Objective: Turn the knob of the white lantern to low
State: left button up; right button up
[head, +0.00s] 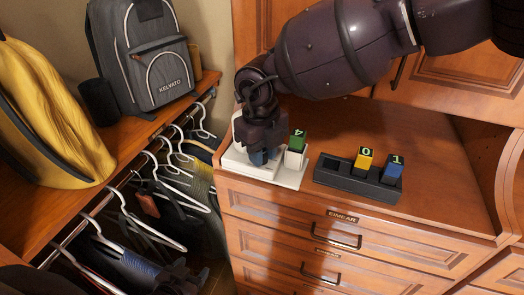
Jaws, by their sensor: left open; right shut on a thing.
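I see no white lantern or knob in the head view. My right gripper (263,153) reaches down over a white tray (290,178) on the dresser top. It is shut on a blue block (260,158), mostly hidden by the fingers. I cannot tell whether the block touches the tray. Beside it in the tray stands a white block with a green top marked 4 (297,147). My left gripper (190,278) is open and low at the bottom, in front of the hanging clothes.
A black holder (335,179) to the right carries a yellow-topped block marked 0 (364,160) and a blue block marked 1 (393,167). A grey backpack (143,60) and a yellow bag (45,120) stand on the left shelf. The dresser top's right side is clear.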

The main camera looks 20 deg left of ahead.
jog(key=shift+f+m+b, duration=0.15)
jog(key=shift+m+b, duration=0.45)
jog(key=shift+b, duration=0.1)
jog(key=shift+m+b, duration=0.3)
jog(key=shift+m, duration=0.6)
jog(key=o, duration=0.9)
jog(key=shift+o, duration=0.2)
jog(key=shift+r, duration=0.25)
